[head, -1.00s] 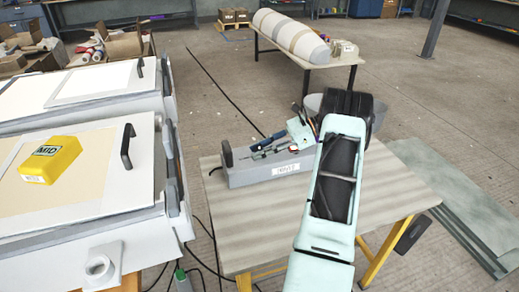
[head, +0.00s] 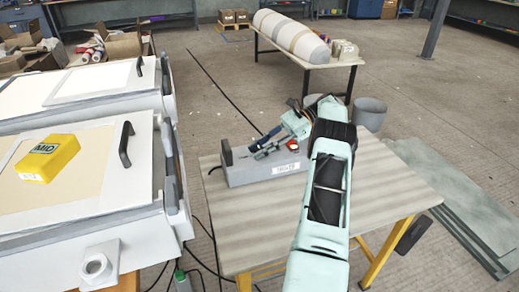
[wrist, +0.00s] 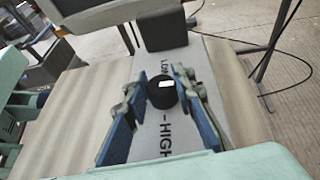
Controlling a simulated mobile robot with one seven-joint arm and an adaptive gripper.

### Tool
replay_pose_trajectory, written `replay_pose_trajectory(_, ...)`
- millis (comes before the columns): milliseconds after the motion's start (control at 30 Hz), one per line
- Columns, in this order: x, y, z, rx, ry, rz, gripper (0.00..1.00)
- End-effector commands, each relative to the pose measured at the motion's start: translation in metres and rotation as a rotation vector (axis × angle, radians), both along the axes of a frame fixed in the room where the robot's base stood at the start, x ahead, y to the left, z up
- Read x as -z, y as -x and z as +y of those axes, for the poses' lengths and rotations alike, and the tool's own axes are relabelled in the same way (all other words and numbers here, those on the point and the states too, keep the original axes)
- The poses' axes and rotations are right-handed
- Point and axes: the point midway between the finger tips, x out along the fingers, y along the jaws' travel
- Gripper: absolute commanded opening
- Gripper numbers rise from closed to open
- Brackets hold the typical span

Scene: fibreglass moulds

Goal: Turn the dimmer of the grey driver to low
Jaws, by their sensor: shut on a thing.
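The grey driver (head: 240,176) is a long grey box on the wood-topped table, with a white label on its front. In the wrist view its top face (wrist: 208,120) carries the words LOW at the far end and HIGH at the near end. In the head view my gripper (head: 262,149) is low over the driver's top, and the knob is hidden.
A black block (head: 227,154) stands at the driver's left end. A red part (head: 293,145) shows at its right. The table (head: 250,225) is bare in front. A yellow box (head: 48,158) marked MID lies on the pale mould at left. Grey sheets (head: 450,215) lie on the floor at right.

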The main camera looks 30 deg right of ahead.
Motion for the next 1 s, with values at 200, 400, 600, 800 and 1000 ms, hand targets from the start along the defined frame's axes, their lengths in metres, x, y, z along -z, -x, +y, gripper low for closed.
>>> replay_pose_trajectory(200,-0.001,-0.001,0.001,-0.003,-0.003,-0.002,0.0)
replay_pose_trajectory(400,-0.001,-0.001,0.001,-0.003,-0.003,-0.002,0.29)
replay_pose_trajectory(600,-0.001,0.0,0.001,-0.002,-0.002,-0.002,0.42)
replay_pose_trajectory(800,-0.001,0.0,0.0,-0.002,-0.001,-0.002,0.42)
replay_pose_trajectory(1000,-0.021,0.0,0.0,-0.002,0.0,-0.005,0.42)
